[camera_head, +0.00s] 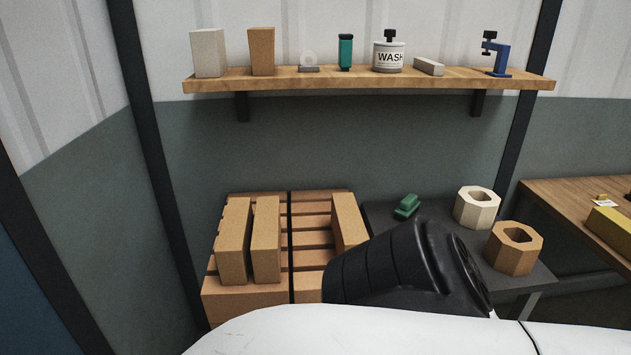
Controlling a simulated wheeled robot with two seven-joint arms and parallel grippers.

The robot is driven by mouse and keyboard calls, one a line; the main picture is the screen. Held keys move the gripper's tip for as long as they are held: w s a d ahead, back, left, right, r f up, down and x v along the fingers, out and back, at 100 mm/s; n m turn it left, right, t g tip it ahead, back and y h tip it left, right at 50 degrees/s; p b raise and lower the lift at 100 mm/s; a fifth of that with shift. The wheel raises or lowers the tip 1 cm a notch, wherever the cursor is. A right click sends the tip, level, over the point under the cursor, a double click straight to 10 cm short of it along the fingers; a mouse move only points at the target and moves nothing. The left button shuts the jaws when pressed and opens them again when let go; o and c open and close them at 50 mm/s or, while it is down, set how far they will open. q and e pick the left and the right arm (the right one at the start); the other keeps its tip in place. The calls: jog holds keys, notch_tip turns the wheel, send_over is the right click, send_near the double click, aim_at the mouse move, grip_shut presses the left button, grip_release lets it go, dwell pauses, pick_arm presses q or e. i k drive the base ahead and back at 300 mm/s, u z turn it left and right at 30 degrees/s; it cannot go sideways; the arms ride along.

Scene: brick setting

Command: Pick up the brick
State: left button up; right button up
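Several tan-orange bricks are stacked on the left below the shelf. Two long bricks lie side by side on top, a left one (235,242) and a middle one (266,240), with a narrow gap between them. A third brick (348,222) lies on top at the right, its near end hidden behind a black part of my arm. On the shelf stand a pale grey block (208,53) and a tan brick-like block (261,51). Neither of my grippers shows; only a black and white part of my arm crosses the bottom.
A wooden wall shelf (300,85) also holds a labelled can (389,57) and a blue clamp (496,57). A dark table (438,236) right of the stack holds a green object (407,206), a cream hollow block (476,207) and a tan hollow block (513,248). A wooden table (560,200) stands right.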

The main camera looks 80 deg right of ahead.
aim_at(349, 230)
jog(key=z, duration=2.05)
